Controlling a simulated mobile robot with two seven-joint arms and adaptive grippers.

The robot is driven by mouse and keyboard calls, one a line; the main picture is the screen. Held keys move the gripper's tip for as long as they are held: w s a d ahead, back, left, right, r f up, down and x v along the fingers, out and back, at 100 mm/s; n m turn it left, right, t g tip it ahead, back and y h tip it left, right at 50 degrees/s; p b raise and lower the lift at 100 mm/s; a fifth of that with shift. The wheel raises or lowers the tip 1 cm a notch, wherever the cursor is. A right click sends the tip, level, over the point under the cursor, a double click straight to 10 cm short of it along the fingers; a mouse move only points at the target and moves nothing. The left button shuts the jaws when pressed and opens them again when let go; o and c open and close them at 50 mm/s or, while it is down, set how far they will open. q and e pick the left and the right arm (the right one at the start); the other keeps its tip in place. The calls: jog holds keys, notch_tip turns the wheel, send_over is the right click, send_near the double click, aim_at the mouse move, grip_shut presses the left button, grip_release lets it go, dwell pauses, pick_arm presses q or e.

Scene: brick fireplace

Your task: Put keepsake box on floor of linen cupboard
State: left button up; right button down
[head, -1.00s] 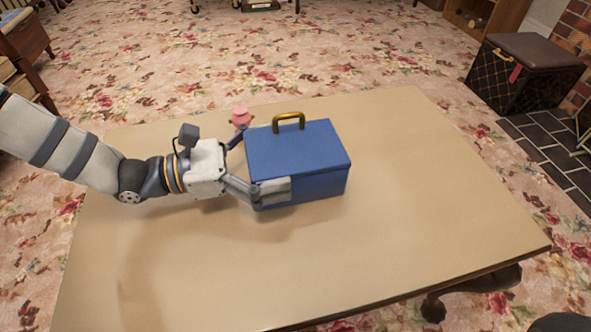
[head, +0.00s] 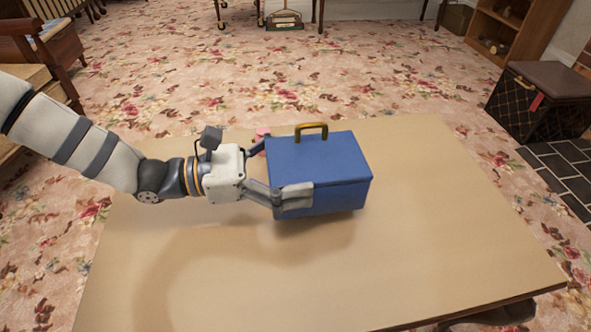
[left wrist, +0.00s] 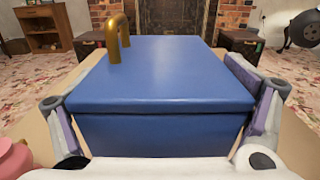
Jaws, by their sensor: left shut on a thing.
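The keepsake box, a blue lidded box (head: 318,172) with a brass handle on top, is over the table (head: 440,230). My left gripper (head: 285,170) is shut on it from the left, one finger along the near side and one along the far side. The box is level, with a shadow beneath it, and seems slightly above the tabletop. In the left wrist view the box (left wrist: 165,75) fills the middle between both fingers. I cannot identify the linen cupboard for certain. My right gripper is not in view.
A pink object (head: 262,133) stands behind the box, partly hidden. A dark patterned chest (head: 540,103) and an open-fronted wooden unit (head: 507,28) stand at the right back. A wooden chair (head: 45,60) is at the left. The table's right and near parts are clear.

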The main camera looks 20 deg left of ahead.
pick_arm(q)
jog(key=s+r+p, duration=0.1)
jog(key=s+r, duration=0.1)
jog(key=s+r+p, duration=0.2)
jog(key=r, duration=0.1)
jog(key=s+r+p, duration=0.1)
jog(key=s+r, duration=0.1)
jog(key=shift+r+p, duration=0.25)
jog(key=shift+p, duration=0.15)
jog(key=shift+s+d+r+p, duration=0.6)
jog(key=shift+s+r+p, duration=1.85)
jog(key=shift+s, duration=1.8)
notch_tip(320, 180, up, 17)
jog(key=a+p, duration=0.2)
jog(key=p, duration=1.6)
jog(key=shift+w+a+t, duration=0.2)
jog(key=shift+w+t, duration=0.05)
jog(key=shift+t, duration=0.05)
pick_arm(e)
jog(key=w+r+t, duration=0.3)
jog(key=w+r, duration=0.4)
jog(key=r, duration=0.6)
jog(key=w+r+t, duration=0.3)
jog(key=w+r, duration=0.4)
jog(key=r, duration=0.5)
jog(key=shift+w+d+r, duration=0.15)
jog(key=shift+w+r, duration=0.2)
